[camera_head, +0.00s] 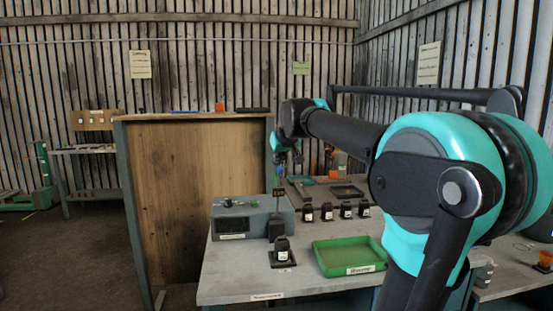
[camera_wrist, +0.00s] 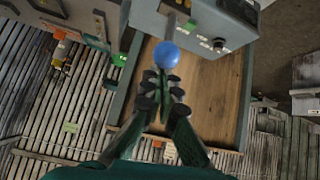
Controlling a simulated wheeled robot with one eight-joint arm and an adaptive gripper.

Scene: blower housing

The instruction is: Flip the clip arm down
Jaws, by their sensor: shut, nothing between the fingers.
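A blue ball (camera_wrist: 167,52) shows in the wrist view just beyond my fingertips; it looks like the knob of the clip arm. A small blue spot also shows in the head view (camera_head: 279,172), above a dark upright post (camera_head: 278,205) beside a grey device box (camera_head: 240,218). My gripper (camera_wrist: 161,82) is shut and empty, with its fingertips close to the ball; I cannot tell whether they touch it. In the head view my gripper (camera_head: 281,158) hangs above the post, small and partly hidden. The box also shows in the wrist view (camera_wrist: 212,18).
A dark labelled block (camera_head: 282,252) stands at the front of the grey workbench (camera_head: 232,283). Several similar blocks (camera_head: 327,211) stand in a row behind. A green tray (camera_head: 348,256) lies at right. A tall wooden panel (camera_head: 195,190) stands left of the bench.

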